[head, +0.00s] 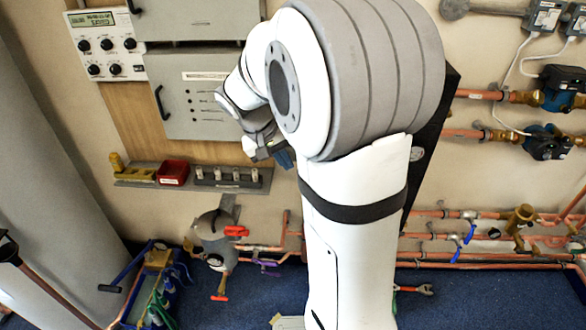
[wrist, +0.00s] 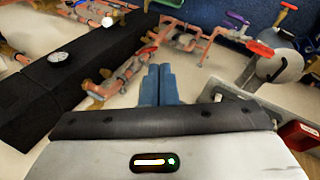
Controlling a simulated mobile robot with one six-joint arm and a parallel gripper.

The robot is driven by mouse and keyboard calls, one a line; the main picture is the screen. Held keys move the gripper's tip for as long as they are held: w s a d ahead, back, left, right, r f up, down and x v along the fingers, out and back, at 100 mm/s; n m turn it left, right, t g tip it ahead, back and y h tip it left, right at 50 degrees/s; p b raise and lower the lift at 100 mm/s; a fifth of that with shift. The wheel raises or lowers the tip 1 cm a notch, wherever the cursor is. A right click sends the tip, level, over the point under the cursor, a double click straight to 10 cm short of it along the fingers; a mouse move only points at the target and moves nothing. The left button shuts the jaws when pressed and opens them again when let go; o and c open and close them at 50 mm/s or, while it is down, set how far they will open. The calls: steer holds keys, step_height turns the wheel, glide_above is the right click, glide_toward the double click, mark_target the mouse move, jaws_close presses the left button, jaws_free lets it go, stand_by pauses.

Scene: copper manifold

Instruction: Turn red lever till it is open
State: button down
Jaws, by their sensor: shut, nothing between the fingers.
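My gripper (wrist: 159,70) has its two blue fingers together and empty. In the head view it (head: 286,159) hangs in front of the wall, above and right of the pipes, touching no lever. A red lever (head: 236,231) sits beside the round grey vessel; it also shows in the wrist view (wrist: 259,47), right of the fingers. Another red handle (wrist: 148,50) is on copper pipe just beyond the fingertips in the wrist view; my arm hides it in the head view. An orange-red handle (head: 219,298) is low under the vessel. I cannot tell which is meant.
A purple lever (head: 266,262) sits right of the grey vessel (head: 215,226). A shelf with a red box (head: 173,172) is on the wall. A black block with a gauge (wrist: 59,56) stands left of the fingers. A blue tool crate (head: 158,275) stands on the floor.

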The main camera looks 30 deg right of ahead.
steer(key=w+d+f+m+g+h+b, duration=0.1)
steer(key=w+d+f+h+b, duration=0.25)
steer(key=f, duration=0.65)
steer(key=w+d+f+g+b, duration=0.1)
steer(key=w+d+f+b, duration=0.1)
steer(key=w+d+f, duration=0.6)
steer(key=w+d+f+m+g+h+b, duration=0.1)
steer(key=w+d+f+h+b, duration=0.2)
steer(key=f, duration=0.8)
steer(key=a+f+p+x, duration=0.1)
steer(key=x, duration=1.1)
steer(key=shift+w+d+f+y+p, duration=0.2)
steer(key=shift+d+f+y+p, duration=0.15)
steer(key=shift+f, duration=0.2)
